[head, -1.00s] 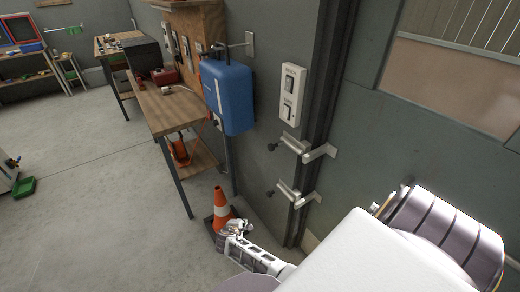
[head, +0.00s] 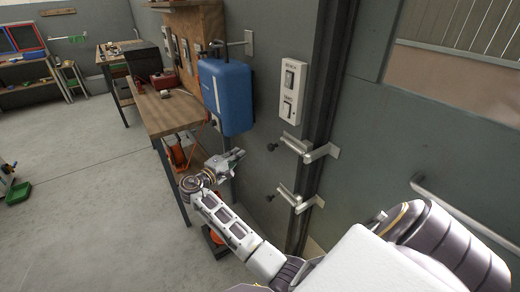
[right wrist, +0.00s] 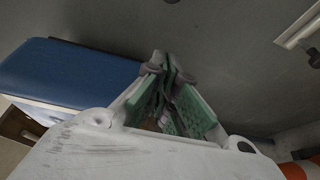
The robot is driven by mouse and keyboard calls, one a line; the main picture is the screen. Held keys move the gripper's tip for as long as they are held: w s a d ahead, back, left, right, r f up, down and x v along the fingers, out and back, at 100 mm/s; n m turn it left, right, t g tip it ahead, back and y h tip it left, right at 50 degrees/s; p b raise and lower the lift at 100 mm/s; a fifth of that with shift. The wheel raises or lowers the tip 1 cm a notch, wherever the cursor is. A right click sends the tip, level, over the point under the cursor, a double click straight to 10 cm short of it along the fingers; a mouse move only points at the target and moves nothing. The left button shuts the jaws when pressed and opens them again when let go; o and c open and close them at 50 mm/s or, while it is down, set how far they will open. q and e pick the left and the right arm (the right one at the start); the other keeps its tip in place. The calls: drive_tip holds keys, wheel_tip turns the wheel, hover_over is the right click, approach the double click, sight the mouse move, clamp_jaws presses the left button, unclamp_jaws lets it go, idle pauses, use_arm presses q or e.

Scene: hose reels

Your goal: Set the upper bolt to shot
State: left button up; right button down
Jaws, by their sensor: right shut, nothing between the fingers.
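The upper bolt (head: 296,143) is a pale metal bolt on the wall beside the dark door post, below the white switch plate. A dark round knob (head: 271,147) sits to its left. A similar lower bolt (head: 288,196) is beneath it. I cannot tell how far either bar is slid. My right gripper (head: 239,154) is shut and empty, left of the upper bolt and apart from it, below the blue box. Its closed fingers (right wrist: 172,98) show in the right wrist view, with a pale metal piece (right wrist: 298,28) at upper right. My left gripper is out of view.
The blue box (head: 228,97) hangs on the wall above my right gripper. A white switch plate (head: 292,90) is right of it. A wooden workbench (head: 165,110) stands at the left. An orange cone (head: 215,235) is partly hidden behind my right arm.

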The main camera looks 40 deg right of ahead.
sight(278, 145)
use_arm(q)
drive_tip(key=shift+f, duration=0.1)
use_arm(e)
drive_tip(key=shift+s+r, duration=0.1)
drive_tip(key=shift+r, duration=0.45)
drive_tip(key=shift+d, duration=0.2)
drive_tip(key=x, duration=1)
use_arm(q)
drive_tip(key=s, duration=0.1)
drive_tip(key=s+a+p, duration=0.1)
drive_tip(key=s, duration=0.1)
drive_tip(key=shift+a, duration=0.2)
use_arm(e)
drive_tip(key=s, duration=0.4)
drive_tip(key=shift+s+a+r, duration=0.1)
drive_tip(key=shift+s+a, duration=0.05)
drive_tip(key=shift+a, duration=0.15)
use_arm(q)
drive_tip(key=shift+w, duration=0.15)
